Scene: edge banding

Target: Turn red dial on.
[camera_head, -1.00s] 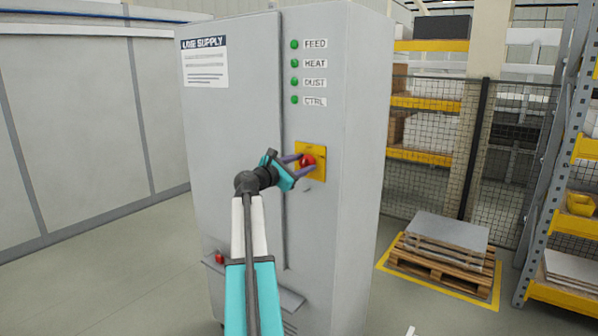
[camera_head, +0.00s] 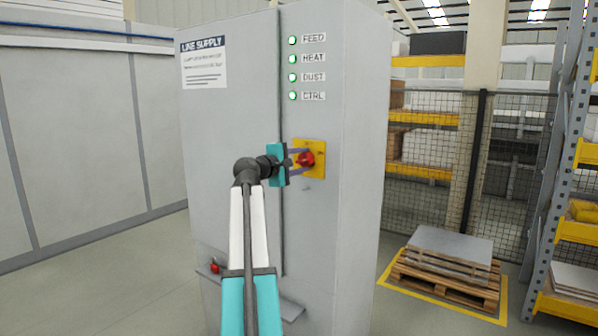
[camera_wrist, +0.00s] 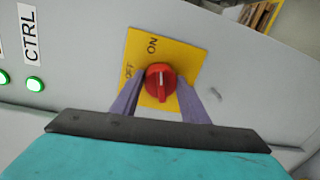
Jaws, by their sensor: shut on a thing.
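The red dial (camera_head: 306,159) sits on a yellow plate (camera_head: 317,146) on the front of the grey cabinet (camera_head: 235,140). My gripper (camera_head: 297,161) has its purple fingers around the dial, one on each side, and is shut on it. In the wrist view the dial (camera_wrist: 161,82) shows a white mark that points up, roughly toward the ON label (camera_wrist: 152,45). The OFF label (camera_wrist: 129,72) is to its left. Green lights (camera_head: 292,77) beside FEED, HEAT, DUST and CTRL glow brightly.
A small red-knobbed part (camera_head: 215,267) and a ledge (camera_head: 250,295) stick out low on the cabinet. A pallet with grey sheets (camera_head: 446,260) stands at the right, before a mesh fence (camera_head: 420,190) and a rack (camera_head: 548,190). The floor at left is clear.

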